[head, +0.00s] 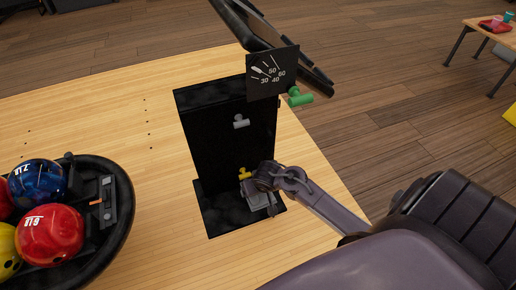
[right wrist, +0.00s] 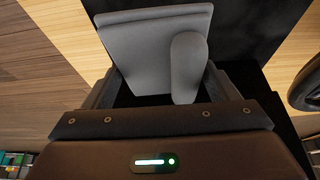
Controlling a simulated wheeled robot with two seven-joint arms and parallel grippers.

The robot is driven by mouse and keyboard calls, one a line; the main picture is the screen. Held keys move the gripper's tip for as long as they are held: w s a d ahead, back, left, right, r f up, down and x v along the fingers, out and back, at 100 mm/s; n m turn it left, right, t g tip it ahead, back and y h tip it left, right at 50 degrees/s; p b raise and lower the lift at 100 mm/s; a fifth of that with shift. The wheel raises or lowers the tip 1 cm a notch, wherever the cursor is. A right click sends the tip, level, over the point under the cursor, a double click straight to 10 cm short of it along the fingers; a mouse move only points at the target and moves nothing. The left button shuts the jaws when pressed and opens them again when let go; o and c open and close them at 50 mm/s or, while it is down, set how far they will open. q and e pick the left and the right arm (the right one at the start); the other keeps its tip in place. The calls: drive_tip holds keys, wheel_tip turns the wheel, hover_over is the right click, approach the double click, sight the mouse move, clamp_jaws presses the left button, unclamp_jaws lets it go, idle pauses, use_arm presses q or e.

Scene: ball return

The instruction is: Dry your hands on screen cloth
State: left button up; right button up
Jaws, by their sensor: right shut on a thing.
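A grey flat piece, possibly the cloth, is held in my right gripper (head: 264,190) low in front of the black stand (head: 218,140). In the right wrist view the grey piece (right wrist: 150,45) is a square sheet with a rounded grey lobe (right wrist: 187,65) on its near side. It sits between the fingers of my right gripper (right wrist: 165,95), which is shut on it. A black screen (head: 262,35), seen at a steep angle, rises above the stand. My left gripper is not in view.
A dial plate (head: 272,72) with numbers sits at the stand's top. A green peg (head: 300,97), a grey peg (head: 240,121) and a yellow peg (head: 245,173) are near the stand. A black ball rack (head: 118,225) holds several bowling balls at left. Wooden floor between is clear.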

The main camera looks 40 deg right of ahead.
wheel_tip(320, 180, down, 2)
drive_tip(key=shift+s+f, duration=0.15)
drive_tip(key=shift+f, duration=0.05)
wheel_tip(320, 180, down, 3)
drive_tip(key=shift+r+b, duration=0.1)
drive_tip(key=shift+b, duration=0.6)
drive_tip(key=shift+r+p, duration=0.15)
drive_tip(key=shift+p, duration=0.2)
drive_tip(key=shift+w+f, duration=0.2)
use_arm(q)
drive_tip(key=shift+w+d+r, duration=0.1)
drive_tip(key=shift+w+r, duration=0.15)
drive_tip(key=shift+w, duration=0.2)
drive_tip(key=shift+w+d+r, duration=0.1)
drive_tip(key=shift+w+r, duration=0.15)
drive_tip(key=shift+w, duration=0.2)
